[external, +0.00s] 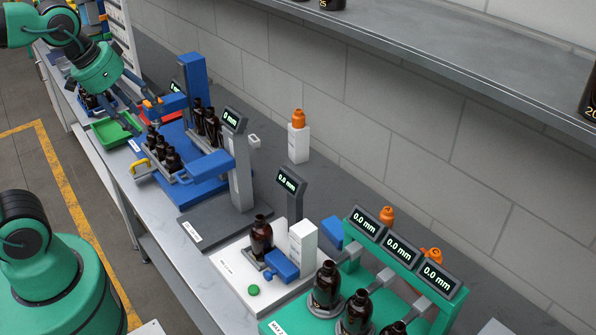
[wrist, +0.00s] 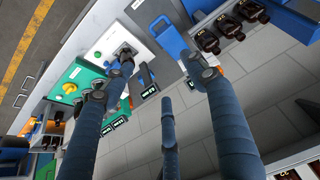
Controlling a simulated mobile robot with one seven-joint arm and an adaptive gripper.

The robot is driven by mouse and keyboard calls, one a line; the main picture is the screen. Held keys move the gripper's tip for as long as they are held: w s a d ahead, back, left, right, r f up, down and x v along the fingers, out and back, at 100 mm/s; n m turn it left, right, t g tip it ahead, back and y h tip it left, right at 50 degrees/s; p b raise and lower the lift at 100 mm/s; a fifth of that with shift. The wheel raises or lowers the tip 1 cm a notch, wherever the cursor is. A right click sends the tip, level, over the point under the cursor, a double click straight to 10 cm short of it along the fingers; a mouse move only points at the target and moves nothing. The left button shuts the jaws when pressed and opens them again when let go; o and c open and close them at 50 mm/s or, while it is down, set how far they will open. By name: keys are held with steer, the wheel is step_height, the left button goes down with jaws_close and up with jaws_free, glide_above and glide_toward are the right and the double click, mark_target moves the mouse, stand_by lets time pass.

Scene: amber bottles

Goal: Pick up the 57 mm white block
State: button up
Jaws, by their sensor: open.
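A tall white block (external: 303,247) stands upright on a white station plate (external: 236,262), beside a blue clamp (external: 283,264) and an amber bottle (external: 261,238). Another white block-like piece (external: 298,145) stands by the wall under an orange part. I cannot read a size on either. My gripper (external: 143,112) is at the upper left in the external view, over the far bench and away from both. In the wrist view my gripper (wrist: 158,65) shows spread dark fingers with nothing between them. I cannot make out a white block there.
Amber bottles fill a rack (external: 148,158) by a blue stand (external: 194,85). A green fixture (external: 290,319) with bottles and displays is at the front right. A green tray (external: 112,130) lies near my gripper. A grey shelf (external: 420,55) overhangs the wall side.

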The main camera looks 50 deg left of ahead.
steer(key=w+a+r+n+p, duration=0.1)
steer(key=w, duration=1.1)
steer(key=w+a+f+n+g+p, duration=0.1)
steer(key=w+a+f, duration=0.1)
steer(key=w+f, duration=0.5)
steer(key=w+a+f+n+g+p, duration=0.1)
steer(key=w+a+f, duration=0.1)
steer(key=w, duration=0.9)
steer(key=w+a+f+n+g+p, duration=0.1)
steer(key=w+a+f+p, duration=0.1)
steer(key=w+f, duration=0.5)
steer(key=n+g+p, duration=0.2)
steer(key=n, duration=1)
glide_above(256, 138)
step_height(256, 138, down, 16)
steer(key=shift+r, duration=0.15)
steer(key=shift+f, duration=4.35)
